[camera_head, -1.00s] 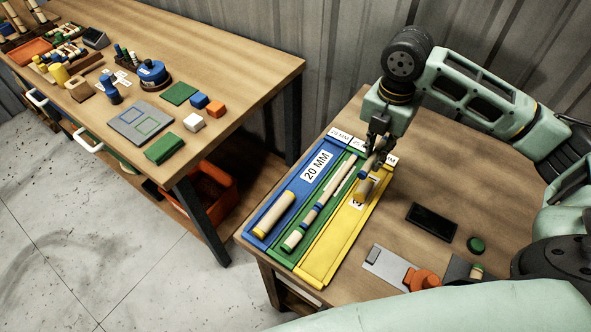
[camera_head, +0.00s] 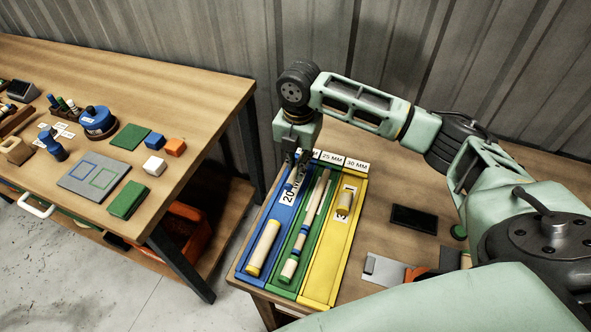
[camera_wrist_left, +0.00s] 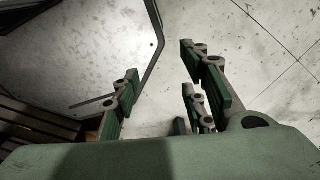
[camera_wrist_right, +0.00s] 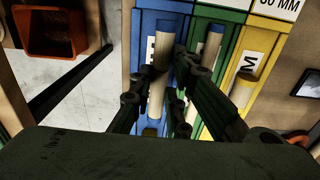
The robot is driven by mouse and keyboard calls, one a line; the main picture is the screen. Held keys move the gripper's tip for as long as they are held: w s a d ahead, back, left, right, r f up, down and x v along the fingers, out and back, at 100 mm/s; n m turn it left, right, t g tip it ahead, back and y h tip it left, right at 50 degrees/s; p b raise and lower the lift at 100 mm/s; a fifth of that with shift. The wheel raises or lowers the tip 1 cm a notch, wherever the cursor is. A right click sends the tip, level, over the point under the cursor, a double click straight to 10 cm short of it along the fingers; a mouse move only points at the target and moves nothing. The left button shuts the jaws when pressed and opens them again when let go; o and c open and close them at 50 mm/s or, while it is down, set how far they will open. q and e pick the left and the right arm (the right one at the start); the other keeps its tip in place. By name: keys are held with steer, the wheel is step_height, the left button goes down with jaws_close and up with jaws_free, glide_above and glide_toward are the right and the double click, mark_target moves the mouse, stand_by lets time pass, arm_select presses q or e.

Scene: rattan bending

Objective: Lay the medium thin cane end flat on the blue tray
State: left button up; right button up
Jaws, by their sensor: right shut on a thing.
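The blue tray (camera_head: 254,229) is the left one of three long trays. My right gripper (camera_head: 299,172) is over its far end. In the right wrist view the gripper is shut on a thin pale cane end (camera_wrist_right: 158,92) with a grey-blue tip, held lengthwise over the blue tray (camera_wrist_right: 164,20). The fingers partly hide it, and I cannot tell whether it touches the tray. A thicker cane end (camera_head: 263,248) with a yellow band lies nearer in the same tray. My left gripper (camera_wrist_left: 162,85) is open and empty above the floor.
The green tray (camera_head: 313,232) holds canes with blue bands. The yellow tray (camera_head: 328,255) holds a short yellow-banded piece (camera_head: 345,202). A dark flat device (camera_head: 414,218) lies right of the trays. Another workbench (camera_head: 190,90) stands left, across a gap.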

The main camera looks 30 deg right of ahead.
step_height(320, 180, down, 4)
steer(key=shift+a+r+p, duration=0.15)
steer(key=shift+p, duration=0.4)
steer(key=shift+f, duration=0.3)
arm_select(q)
steer(key=shift+w+a+r, duration=0.15)
steer(key=shift+w+r, duration=0.05)
steer(key=shift+r, duration=0.4)
arm_select(e)
steer(key=shift+f, duration=0.15)
arm_select(q)
steer(key=shift+d, duration=0.2)
arm_select(e)
steer(key=o, duration=0.6)
step_height(320, 180, up, 12)
steer(key=shift+f+b, duration=0.2)
steer(key=shift+b, duration=1)
arm_select(q)
step_height(320, 180, down, 2)
steer(key=shift+w+a+f, duration=0.1)
steer(key=shift+w+f, duration=0.05)
arm_select(e)
steer(key=shift+r, duration=0.35)
